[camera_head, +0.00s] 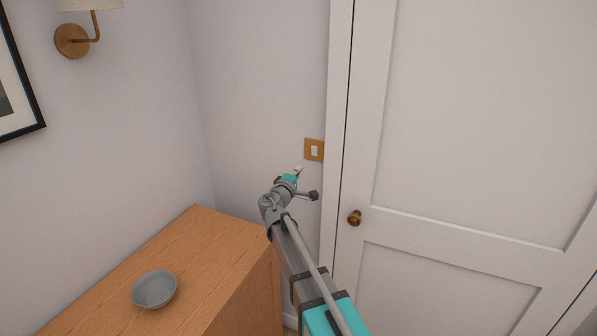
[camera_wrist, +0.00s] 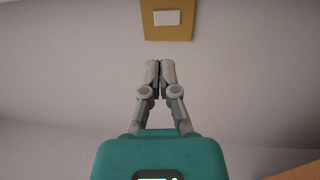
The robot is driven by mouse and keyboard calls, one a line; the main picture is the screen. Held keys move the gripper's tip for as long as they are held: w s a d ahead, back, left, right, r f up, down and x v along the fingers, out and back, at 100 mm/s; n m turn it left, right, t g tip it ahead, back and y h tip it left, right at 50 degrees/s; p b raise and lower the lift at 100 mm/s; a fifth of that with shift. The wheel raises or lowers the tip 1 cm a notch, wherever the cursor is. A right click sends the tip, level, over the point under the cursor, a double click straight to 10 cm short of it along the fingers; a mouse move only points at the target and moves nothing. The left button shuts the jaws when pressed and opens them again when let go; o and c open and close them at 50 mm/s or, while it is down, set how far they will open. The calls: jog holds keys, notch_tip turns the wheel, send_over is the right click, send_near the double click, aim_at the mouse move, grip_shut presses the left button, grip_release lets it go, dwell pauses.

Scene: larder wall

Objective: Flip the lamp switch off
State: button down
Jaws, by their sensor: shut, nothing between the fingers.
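The lamp switch (camera_head: 314,150) is a white rocker in a brass-coloured square plate on the wall, just left of the door frame. It also shows at the top of the wrist view (camera_wrist: 167,18), with the plate's upper edge cut off. My gripper (camera_head: 299,169) is in front of the wall, below and slightly left of the switch in the head view. In the wrist view my gripper (camera_wrist: 160,64) has its two fingertips together, with nothing between them, below the plate in the picture and apart from it. The wall lamp (camera_head: 75,38) has a brass arm and a pale shade, cut off at the top left.
A white panelled door (camera_head: 470,130) with a brass knob (camera_head: 354,217) stands right of the switch. A wooden cabinet (camera_head: 215,240) at lower left bears a grey bowl (camera_head: 154,289). A framed picture (camera_head: 38,110) hangs at the left. The wall around the switch is clear.

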jog(key=p+x, duration=0.1)
jog(key=x, duration=1.1)
jog(key=shift+w+r, duration=0.1)
jog(key=shift+w+d+r+p, duration=0.1)
jog(key=shift+w+d+p, duration=0.1)
jog(key=shift+p, duration=0.1)
jog(key=shift+s, duration=0.1)
jog(key=shift+s+a, duration=0.15)
jog(key=shift+s+a, duration=0.1)
jog(key=shift+s, duration=0.2)
jog(key=p, duration=0.2)
send_near(315, 148)
jog(key=s+a+r, duration=0.2)
jog(key=s+a, duration=0.1)
jog(key=s, duration=0.2)
jog(key=shift+r, duration=0.25)
